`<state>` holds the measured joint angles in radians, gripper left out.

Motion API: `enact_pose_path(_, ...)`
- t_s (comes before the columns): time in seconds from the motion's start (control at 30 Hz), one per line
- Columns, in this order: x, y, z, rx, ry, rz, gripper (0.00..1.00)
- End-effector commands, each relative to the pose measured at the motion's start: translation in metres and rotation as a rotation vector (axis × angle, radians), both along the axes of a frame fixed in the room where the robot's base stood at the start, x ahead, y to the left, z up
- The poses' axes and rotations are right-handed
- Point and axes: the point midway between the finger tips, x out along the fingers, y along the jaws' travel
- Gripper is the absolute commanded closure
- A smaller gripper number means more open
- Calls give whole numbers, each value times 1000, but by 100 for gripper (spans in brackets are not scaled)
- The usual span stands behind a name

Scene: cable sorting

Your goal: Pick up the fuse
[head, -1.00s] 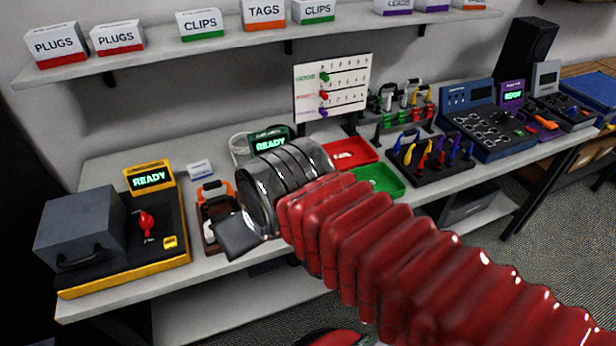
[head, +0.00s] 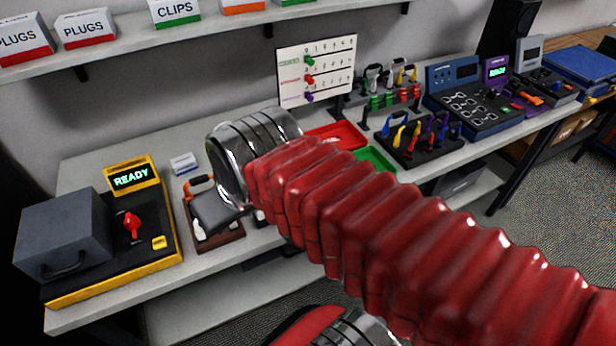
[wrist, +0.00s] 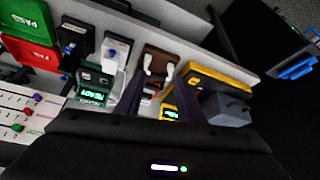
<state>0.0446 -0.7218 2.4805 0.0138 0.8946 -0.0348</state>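My gripper (head: 215,212) is over a brown tray (head: 226,238) on the bench. An orange-handled tool (head: 198,182) shows at the tray in the head view. I cannot tell which small piece is the fuse; my gripper hides part of the tray.
A yellow-edged station (head: 160,275) with a grey box, red lever and READY display stands left of the tray. Red (head: 345,132) and green (head: 378,157) bins lie to the right, partly behind my arm. Labelled boxes line the shelf above (head: 200,38).

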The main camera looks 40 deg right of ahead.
Motion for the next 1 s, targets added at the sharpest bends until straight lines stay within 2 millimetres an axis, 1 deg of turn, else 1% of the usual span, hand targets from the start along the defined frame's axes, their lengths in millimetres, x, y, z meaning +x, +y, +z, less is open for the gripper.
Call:
enact_pose_path(0.07, 7, -8, 1, -3, 6, -18, 65)
enact_pose_path(0.17, 19, -26, 3, -8, 11, -45, 65)
enact_pose_path(0.27, 30, -49, 5, -12, 16, -77, 65)
enact_pose_path(0.47, 48, -101, 7, -21, 23, -136, 65)
enact_pose_path(0.6, 56, -142, 6, -28, 28, -179, 65)
enact_pose_path(0.67, 58, -161, 6, -30, 29, -199, 65)
enact_pose_path(0.83, 58, -215, 2, -37, 33, -252, 65)
enact_pose_path(0.9, 52, -228, -1, -21, 54, -261, 65)
enact_pose_path(1.0, 44, -241, -4, 1, 79, -268, 65)
